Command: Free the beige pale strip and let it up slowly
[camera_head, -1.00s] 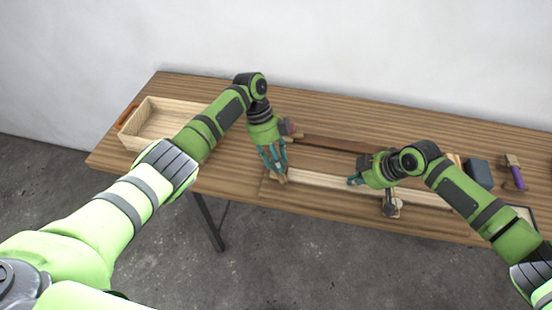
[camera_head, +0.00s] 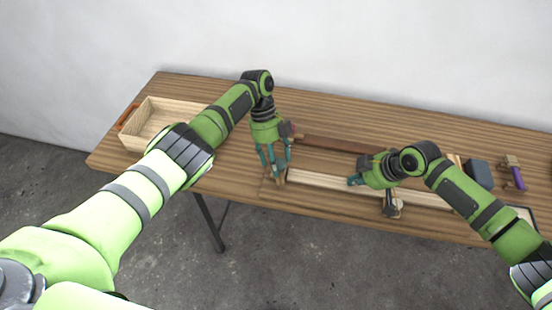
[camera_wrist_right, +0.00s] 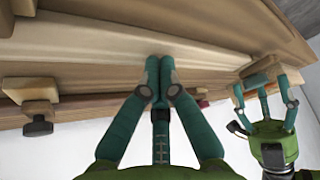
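The beige pale strip (camera_head: 325,181) lies lengthwise along the table's front edge, and it crosses the right wrist view (camera_wrist_right: 90,40). A wooden clamp (camera_head: 279,175) sits at its left end. My left gripper (camera_head: 276,167) has its fingers on either side of this clamp and appears to grip it; the contact is partly hidden. It also shows in the right wrist view (camera_wrist_right: 263,85). My right gripper (camera_wrist_right: 160,62) has its fingertips together against the strip, a little along from the clamp. A second clamp (camera_head: 392,207) is at the front edge beside my right gripper; its dark knob shows in the wrist view.
A dark brown strip (camera_head: 340,144) lies behind the beige one. An open wooden box (camera_head: 150,139) stands at the left. A dark block (camera_head: 480,173) and a purple-handled tool (camera_head: 518,178) are at the right. The tabletop between box and left gripper is clear.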

